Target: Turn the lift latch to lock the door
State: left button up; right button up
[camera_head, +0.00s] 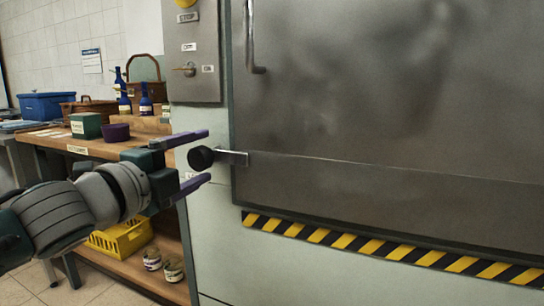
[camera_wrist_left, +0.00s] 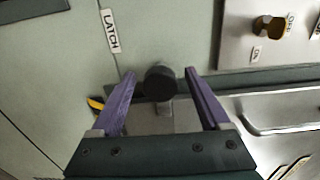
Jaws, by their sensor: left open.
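The lift latch has a black round knob (camera_head: 201,158) on a short metal bar (camera_head: 234,158). The bar lies roughly level in the head view, its right end at the left edge of the grey metal lift door (camera_head: 380,90). My left gripper (camera_head: 207,155) is open, its purple fingers above and below the knob. In the left wrist view the knob (camera_wrist_left: 160,82) sits between the open fingertips of the left gripper (camera_wrist_left: 160,74), with gaps visible on both sides. The bar behind it is partly hidden. My right gripper is not in view.
A door handle (camera_head: 252,40) stands out above the latch. A control panel (camera_head: 192,45) with a switch (camera_head: 186,69) is up left of it. A wooden bench (camera_head: 85,147) with bottles and boxes stands left, a yellow crate (camera_head: 120,238) below. A striped strip (camera_head: 350,243) runs under the door.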

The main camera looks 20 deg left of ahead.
pick_arm(q)
jog(key=shift+s, duration=0.15)
jog(key=s+p, duration=0.1)
jog(key=s, duration=0.8)
jog(key=shift+s+a, duration=0.35)
jog(key=shift+a, duration=0.05)
